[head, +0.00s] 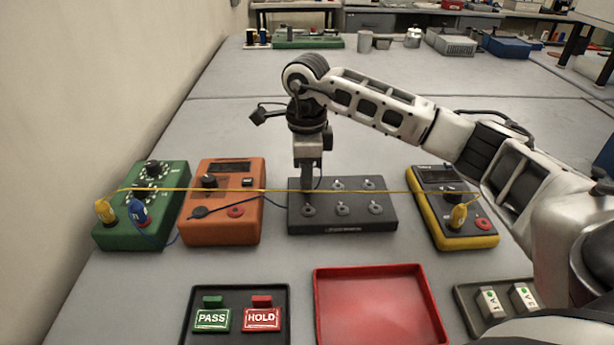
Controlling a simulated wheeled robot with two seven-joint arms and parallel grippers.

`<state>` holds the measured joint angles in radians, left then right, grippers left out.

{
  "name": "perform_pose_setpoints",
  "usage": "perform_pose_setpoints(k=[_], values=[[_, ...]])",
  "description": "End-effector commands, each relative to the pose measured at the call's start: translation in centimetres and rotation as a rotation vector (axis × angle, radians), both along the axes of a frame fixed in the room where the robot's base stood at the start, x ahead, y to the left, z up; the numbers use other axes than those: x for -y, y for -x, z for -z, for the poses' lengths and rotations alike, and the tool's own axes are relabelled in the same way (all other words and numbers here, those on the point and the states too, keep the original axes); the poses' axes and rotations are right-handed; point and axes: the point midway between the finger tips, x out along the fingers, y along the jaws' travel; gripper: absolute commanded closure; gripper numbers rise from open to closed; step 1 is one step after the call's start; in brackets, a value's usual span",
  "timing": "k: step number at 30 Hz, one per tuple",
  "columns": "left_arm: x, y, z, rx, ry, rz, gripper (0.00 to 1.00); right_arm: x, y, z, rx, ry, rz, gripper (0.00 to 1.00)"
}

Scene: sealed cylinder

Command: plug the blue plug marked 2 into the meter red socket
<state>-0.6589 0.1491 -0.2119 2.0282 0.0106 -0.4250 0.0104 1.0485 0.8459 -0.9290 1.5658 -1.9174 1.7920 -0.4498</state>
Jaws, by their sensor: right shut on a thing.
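My right gripper (308,190) points straight down over the back-left part of a dark socket block (380,222). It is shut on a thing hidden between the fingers. A blue cable runs up to it, so this is likely a blue plug; its mark is not visible. I cannot tell whether it touches a socket. The cable's other end is a blue plug (139,211) in the green box (171,190). The yellow meter (438,180) has a bare red socket (482,224) beside a yellow plug (457,216). My left gripper is not in view.
An orange box (222,185) has a red socket (235,212). A yellow cable stretches from a yellow plug (105,211) across the devices. In front are a PASS/HOLD tray (237,293), a red tray (375,300) and a dark tray (465,297).

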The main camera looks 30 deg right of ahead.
Motion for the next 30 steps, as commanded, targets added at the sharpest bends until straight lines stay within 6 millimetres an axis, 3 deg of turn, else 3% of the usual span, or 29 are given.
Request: perform_pose_setpoints(k=[30], values=[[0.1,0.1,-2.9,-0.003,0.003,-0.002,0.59,0.0,0.0,-4.3,0.001,0.000,0.000,1.00]])
